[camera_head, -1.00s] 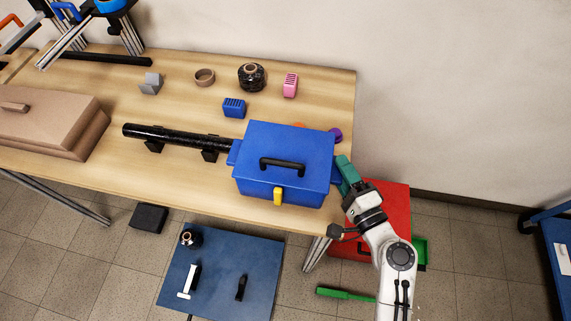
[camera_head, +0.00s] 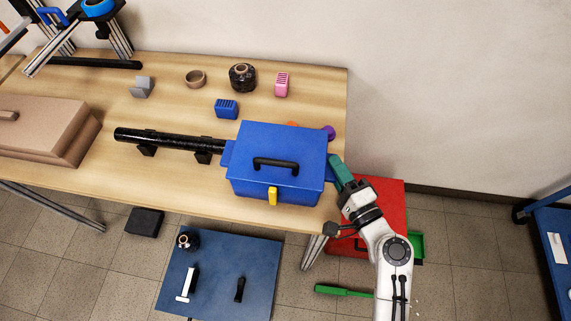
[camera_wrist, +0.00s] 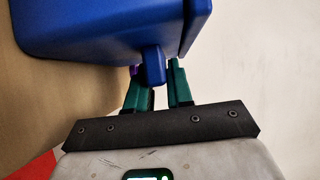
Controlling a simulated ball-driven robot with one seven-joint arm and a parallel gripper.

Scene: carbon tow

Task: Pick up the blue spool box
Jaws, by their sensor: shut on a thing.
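The blue spool box (camera_head: 250,148) has a black top handle, a yellow front latch (camera_head: 272,197) and a side tab at each end. It sits upright at the right end of the wooden table. My gripper (camera_head: 338,168), with green fingers, is at its right side. In the wrist view, the box (camera_wrist: 90,30) fills the upper part and its side tab (camera_wrist: 153,67) lies at the green fingers (camera_wrist: 157,88). My gripper is shut on this tab. The fingertips are partly hidden behind the tab. I cannot tell any gap under the box.
A black tube (camera_head: 170,139) on black supports reaches the box's left side. A small blue block (camera_head: 226,109), a pink block (camera_head: 282,84) and a black spool (camera_head: 242,77) lie behind. A purple thing (camera_head: 329,132) is close behind the box. A red case (camera_head: 388,190) stands below right.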

